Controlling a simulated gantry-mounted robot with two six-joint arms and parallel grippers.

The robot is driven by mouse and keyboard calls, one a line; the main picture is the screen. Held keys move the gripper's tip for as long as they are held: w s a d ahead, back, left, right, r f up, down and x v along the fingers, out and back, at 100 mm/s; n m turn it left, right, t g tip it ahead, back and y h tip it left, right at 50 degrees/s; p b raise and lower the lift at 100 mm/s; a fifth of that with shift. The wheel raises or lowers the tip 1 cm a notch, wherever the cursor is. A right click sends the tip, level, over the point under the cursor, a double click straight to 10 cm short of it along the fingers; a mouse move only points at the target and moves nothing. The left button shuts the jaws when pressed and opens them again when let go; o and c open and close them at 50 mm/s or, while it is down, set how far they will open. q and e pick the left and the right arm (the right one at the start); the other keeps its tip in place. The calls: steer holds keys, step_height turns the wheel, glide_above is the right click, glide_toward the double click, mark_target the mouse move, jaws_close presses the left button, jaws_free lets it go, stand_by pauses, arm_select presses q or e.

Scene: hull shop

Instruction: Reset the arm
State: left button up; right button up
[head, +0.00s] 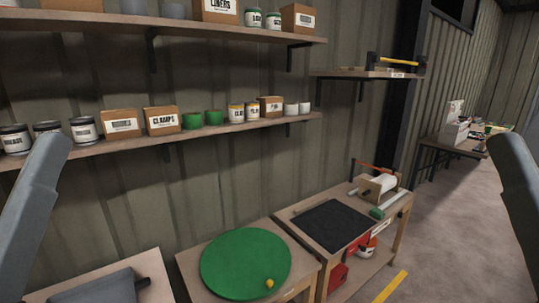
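My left arm (35,210) shows as a grey link rising at the left edge. My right arm (521,185) shows as a grey link at the right edge. Neither gripper is in the head view, so I cannot see their fingers or whether they hold anything. Both visible links stand apart from the shelves and tables in the picture.
Wall shelves (190,132) carry cartons, jars and green cups. Below stand a table with a green disc (245,262) and small orange ball (269,283), and a workbench with a black mat (333,225). Open floor (450,240) lies to the right.

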step_height(320, 180, up, 38)
steer(key=p, duration=3.7)
step_height(320, 180, down, 61)
steer(key=b, duration=6.1)
steer(key=shift+r, duration=0.2)
